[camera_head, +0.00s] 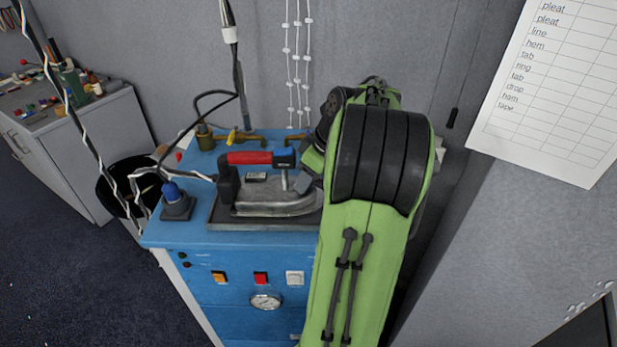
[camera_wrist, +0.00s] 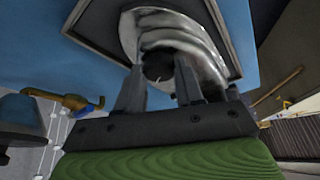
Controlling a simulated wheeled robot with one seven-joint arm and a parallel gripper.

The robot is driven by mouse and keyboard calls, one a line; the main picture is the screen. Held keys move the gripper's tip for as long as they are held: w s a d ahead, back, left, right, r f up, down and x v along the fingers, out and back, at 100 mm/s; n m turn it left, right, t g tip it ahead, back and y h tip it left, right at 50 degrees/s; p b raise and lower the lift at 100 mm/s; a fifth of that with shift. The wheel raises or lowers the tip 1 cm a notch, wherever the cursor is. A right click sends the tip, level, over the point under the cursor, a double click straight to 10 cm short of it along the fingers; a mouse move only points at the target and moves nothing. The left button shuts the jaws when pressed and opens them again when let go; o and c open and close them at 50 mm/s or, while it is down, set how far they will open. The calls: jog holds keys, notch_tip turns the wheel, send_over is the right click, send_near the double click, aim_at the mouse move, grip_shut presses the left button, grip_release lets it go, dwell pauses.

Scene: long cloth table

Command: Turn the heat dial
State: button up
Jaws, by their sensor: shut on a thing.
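The steam iron (camera_head: 275,203) lies on a dark rest pad (camera_head: 222,219) on the blue machine top; its handle is black and red with a blue end. The heat dial (camera_wrist: 157,63) is a small round black knob with a short white mark, on the iron's silver body in the wrist view. My gripper (camera_wrist: 159,72) has one finger on each side of the dial and is shut on it. In the head view my green and black arm reaches in from the front right, and the fingertips and dial are mostly hidden behind it.
The blue cabinet (camera_head: 215,263) has coloured switches and a round gauge (camera_head: 266,301) in front. Brass valves (camera_head: 280,139) stand at the back and a blue-topped piece (camera_head: 176,200) at the left. Cables hang near the iron. A grey wall is close on the right.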

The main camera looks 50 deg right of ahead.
jog(key=shift+m, duration=0.5)
jog(key=o, duration=1)
jog(key=shift+o, duration=0.2)
jog(key=a+p+v, duration=0.1)
jog(key=p+v, duration=0.6)
jog(key=v, duration=0.8)
jog(key=shift+s+d+r+p, duration=0.2)
jog(key=shift+s+r+p, duration=0.05)
jog(key=shift+r+p, duration=0.1)
